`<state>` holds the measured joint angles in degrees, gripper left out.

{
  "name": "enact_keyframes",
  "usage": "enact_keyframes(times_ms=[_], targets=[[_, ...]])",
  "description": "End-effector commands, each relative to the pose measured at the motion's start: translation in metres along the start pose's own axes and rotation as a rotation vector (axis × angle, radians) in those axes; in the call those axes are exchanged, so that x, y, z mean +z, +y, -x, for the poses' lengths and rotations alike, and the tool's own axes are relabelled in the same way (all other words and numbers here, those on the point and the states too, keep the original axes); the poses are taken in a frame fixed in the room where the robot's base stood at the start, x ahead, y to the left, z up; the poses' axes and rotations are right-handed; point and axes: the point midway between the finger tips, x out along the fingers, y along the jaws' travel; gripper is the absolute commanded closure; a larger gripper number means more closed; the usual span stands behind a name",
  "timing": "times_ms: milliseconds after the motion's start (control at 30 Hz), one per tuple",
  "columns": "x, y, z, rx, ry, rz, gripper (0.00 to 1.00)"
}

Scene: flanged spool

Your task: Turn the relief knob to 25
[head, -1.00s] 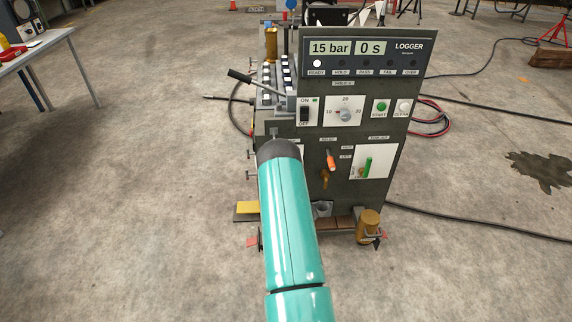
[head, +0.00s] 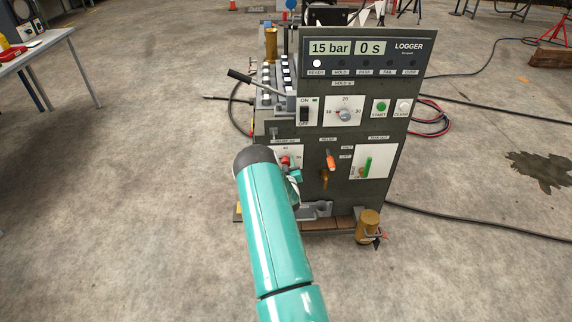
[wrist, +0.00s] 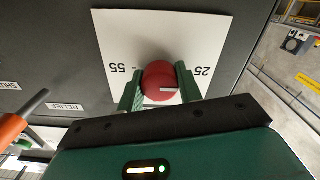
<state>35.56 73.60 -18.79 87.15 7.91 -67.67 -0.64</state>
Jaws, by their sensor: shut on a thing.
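The relief knob (wrist: 160,82) is red and sits on a white dial plate (wrist: 150,30), seen upside down in the wrist view with 25 at right and 55 at left. Its pale pointer line faces right, toward the 25 side. My gripper (wrist: 160,88) has its green fingers on both sides of the knob, shut on it. In the head view the knob (head: 285,162) shows just beyond my arm, at the lower left of the panel. My arm hides the left part of the dial there, and my fingers are mostly hidden.
An orange-handled lever (head: 331,160) is close right of the dial, and also shows in the wrist view (wrist: 12,128). A green lever (head: 367,167) is further right. Above are a switch (head: 304,115), another dial knob (head: 344,114) and a display (head: 345,48) reading 15 bar, 0 s.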

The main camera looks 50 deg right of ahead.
Motion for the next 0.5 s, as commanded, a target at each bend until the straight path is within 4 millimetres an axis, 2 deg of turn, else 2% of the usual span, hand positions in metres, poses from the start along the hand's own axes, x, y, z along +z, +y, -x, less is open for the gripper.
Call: enact_keyframes(times_ms=[333, 367, 433, 500], targets=[[-0.0004, 0.0011, 0.0, 0.001, 0.001, 0.004, 0.88], [-0.0004, 0.0011, 0.0, 0.001, 0.001, 0.004, 0.59], [-0.0003, 0.001, 0.0, 0.001, 0.001, 0.003, 0.45], [-0.0003, 0.0008, 0.0, 0.001, 0.001, 0.003, 0.43]])
